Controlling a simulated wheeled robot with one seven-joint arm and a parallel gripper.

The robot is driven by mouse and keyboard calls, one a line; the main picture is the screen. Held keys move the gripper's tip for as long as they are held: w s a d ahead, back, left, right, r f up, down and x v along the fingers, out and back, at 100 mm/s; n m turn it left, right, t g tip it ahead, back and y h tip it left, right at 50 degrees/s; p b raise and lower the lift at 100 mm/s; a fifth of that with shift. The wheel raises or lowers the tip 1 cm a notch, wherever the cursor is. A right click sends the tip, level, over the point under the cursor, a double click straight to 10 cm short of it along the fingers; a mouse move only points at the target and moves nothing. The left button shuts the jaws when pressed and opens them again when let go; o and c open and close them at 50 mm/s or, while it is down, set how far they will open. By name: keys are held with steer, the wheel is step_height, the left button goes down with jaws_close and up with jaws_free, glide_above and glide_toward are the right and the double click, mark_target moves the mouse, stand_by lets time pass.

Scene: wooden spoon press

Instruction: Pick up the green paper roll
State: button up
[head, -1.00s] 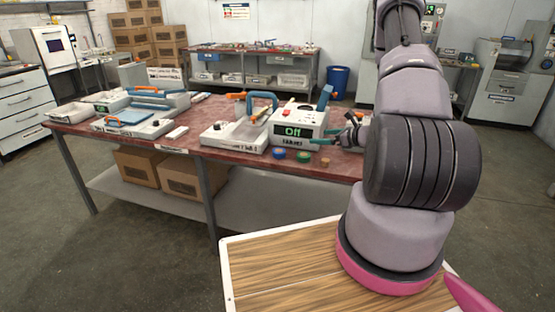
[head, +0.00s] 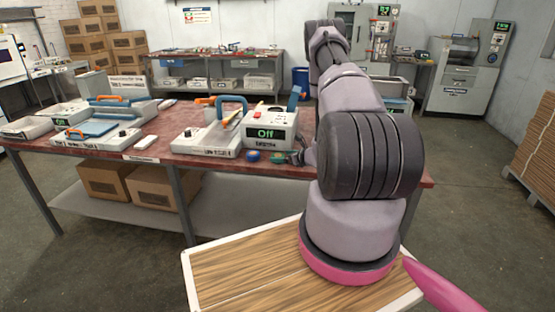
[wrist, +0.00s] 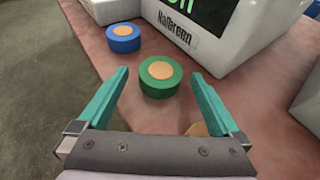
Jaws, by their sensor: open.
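The green paper roll (wrist: 160,78) is a short green cylinder with an orange-tan centre, upright on the red tabletop. In the wrist view it lies just beyond and between the teal fingers of my gripper (wrist: 162,92), which is open and empty. In the head view the green roll (head: 278,158) is small, in front of the white machine, and my gripper (head: 297,158) is just right of it, partly hidden by my arm. A blue roll (wrist: 123,38) stands to the left of the green one. A tan piece (wrist: 197,129) is partly hidden behind my gripper.
The white machine (head: 268,128) with an "Off" display stands close behind the rolls. A press-like device (head: 205,140) is left of it on the red table (head: 165,155). The table's front edge runs close by the rolls.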

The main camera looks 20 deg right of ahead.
steer(key=shift+x, duration=1.15)
steer(key=c, duration=1.3)
steer(key=shift+r, duration=0.1)
